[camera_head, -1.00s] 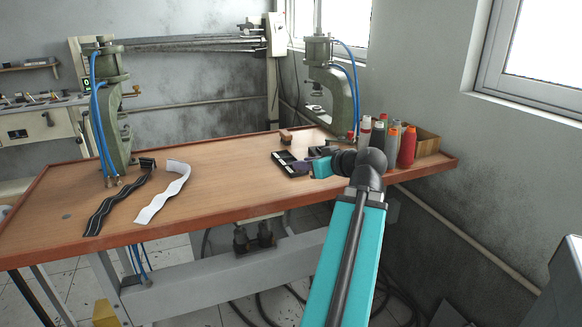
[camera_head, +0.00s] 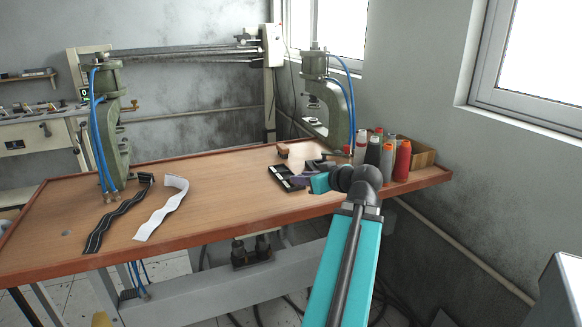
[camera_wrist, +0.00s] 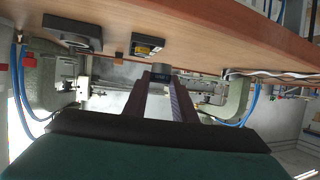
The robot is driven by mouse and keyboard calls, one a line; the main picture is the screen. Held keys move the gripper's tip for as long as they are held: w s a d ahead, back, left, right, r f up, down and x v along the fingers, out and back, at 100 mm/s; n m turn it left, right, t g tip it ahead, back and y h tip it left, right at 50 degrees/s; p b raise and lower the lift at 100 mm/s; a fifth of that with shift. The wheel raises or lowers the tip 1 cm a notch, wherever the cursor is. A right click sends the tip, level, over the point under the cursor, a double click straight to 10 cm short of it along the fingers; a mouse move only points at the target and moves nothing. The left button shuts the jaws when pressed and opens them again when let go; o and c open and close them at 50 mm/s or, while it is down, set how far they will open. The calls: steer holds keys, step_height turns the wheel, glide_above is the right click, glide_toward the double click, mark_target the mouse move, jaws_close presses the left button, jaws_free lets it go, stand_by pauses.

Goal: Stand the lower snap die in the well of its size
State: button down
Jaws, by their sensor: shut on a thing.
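My gripper (camera_head: 301,181) is over the right part of the bench, at the near side of a black tray (camera_head: 281,178) with pale squares. In the wrist view, which is upside down, my gripper (camera_wrist: 162,82) is shut on a small dark, round piece, the snap die (camera_wrist: 162,68), at the fingertips. The die looks clear of the bench top and apart from the tray, which shows in the wrist view (camera_wrist: 147,47) as a black block. The wells and their sizes cannot be made out. In the head view the die is not distinguishable.
A dark block (camera_wrist: 76,33) lies beside the tray. A brown block (camera_head: 283,148) is behind it. Spools (camera_head: 403,161) and a press (camera_head: 338,115) stand at the right. Two strips (camera_head: 162,208) lie left; the bench middle (camera_head: 225,190) is clear.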

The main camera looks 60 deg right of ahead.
steer(key=shift+w+d+p, duration=0.55)
steer(key=shift+w+p, duration=0.1)
steer(key=shift+p, duration=2.85)
steer(key=w+d, duration=0.3)
steer(key=w+d+f+p, duration=0.1)
steer(key=w+d, duration=0.2)
steer(key=w+d+p, duration=0.1)
steer(key=w+d, duration=0.2)
steer(key=shift+w+d+f, duration=0.15)
steer(key=shift+w+f, duration=0.1)
steer(key=shift+w, duration=0.05)
steer(key=shift+f, duration=0.15)
steer(key=shift+f+p, duration=0.7)
steer(key=shift+f, duration=0.9)
steer(key=shift+f, duration=0.15)
steer(key=c, duration=1.5)
jaws_free()
steer(key=shift+o, duration=0.2)
steer(key=shift+r, duration=0.2)
